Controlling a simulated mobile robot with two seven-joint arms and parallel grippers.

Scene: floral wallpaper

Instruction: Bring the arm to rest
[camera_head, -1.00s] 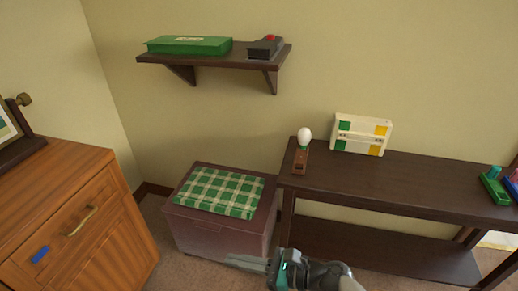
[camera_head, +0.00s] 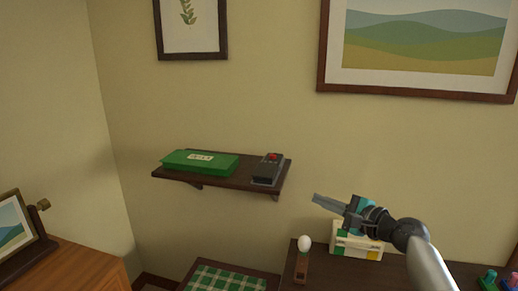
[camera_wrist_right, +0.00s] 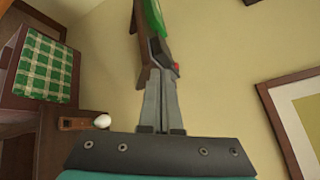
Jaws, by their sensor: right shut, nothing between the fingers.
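My right gripper (camera_head: 324,203) is raised in front of the wall, to the right of the wall shelf and above the console table. Its fingers point left and are shut with nothing between them. In the right wrist view, the two closed fingers (camera_wrist_right: 158,98) show in the middle, with the shelf beyond their tips. My right forearm comes in from the lower right in the head view. My left gripper is not in view.
The wall shelf (camera_head: 215,184) holds a green box (camera_head: 200,162) and a dark device with a red button (camera_head: 268,168). The console table (camera_head: 440,277) bears a white egg-shaped object (camera_head: 305,243) on a stand and a white case (camera_head: 350,246). A wooden cabinet (camera_head: 75,270) stands left.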

